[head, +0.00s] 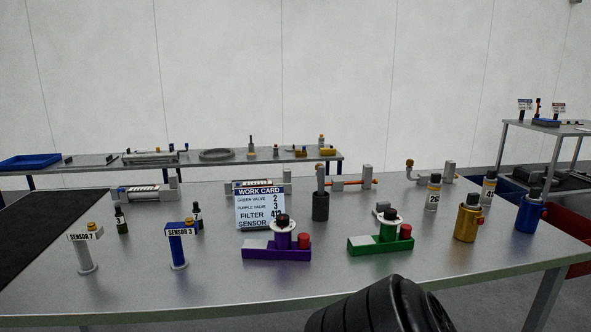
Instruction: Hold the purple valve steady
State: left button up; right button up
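The purple valve (276,253) stands upright on the metal table near the front edge, left of the middle. It has a long purple base, a purple body with a white disc and a dark knob on top, a grey block at its left and a red cap at its right. Neither of my grippers is in view, and nothing touches the valve. A work card (259,209) stands behind it. It lists the green valve as 2 and the purple valve as 3; its lower lines are partly hidden by the valve.
A green valve (380,245) stands to the right. Gold (467,222) and blue (530,214) canisters are farther right. White (84,252) and blue (177,249) sensor stands are left. A black part of my arm covers the bottom edge. The table's front left is clear.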

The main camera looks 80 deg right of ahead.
aim_at(283, 220)
jog(key=z, duration=2.25)
